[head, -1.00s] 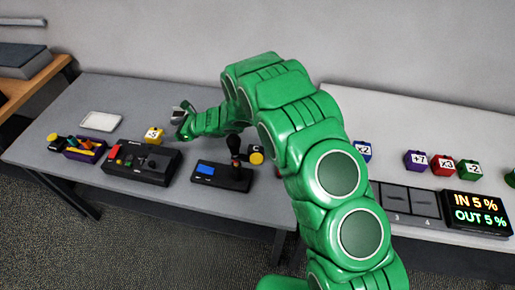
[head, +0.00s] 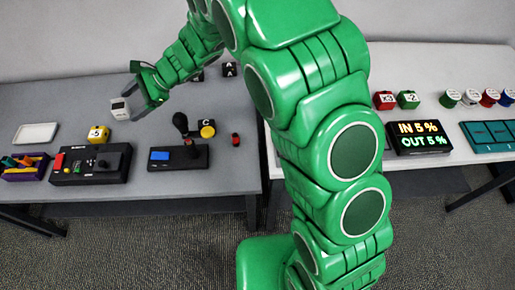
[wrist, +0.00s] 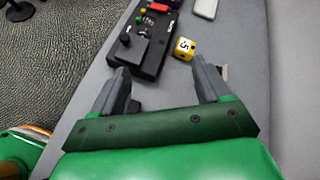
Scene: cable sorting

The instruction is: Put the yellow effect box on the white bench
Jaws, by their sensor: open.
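The yellow effect box (head: 98,133), a small cube marked -5, sits on the grey table behind a black control box. It also shows in the wrist view (wrist: 184,48), beyond my fingertips and toward the right finger. My gripper (head: 140,92) is open, above the grey table, right of and behind the yellow box in the head view. In the wrist view my gripper (wrist: 160,68) has nothing visible between its fingers. The white bench (head: 425,62) stands at the right, partly hidden by my arm.
A small white-grey box (head: 120,108) is close to my fingers. The black control box (head: 90,163) and a joystick unit (head: 180,157) stand along the front. A white tray (head: 36,134) lies left. The bench holds several cubes and a lit display (head: 418,138).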

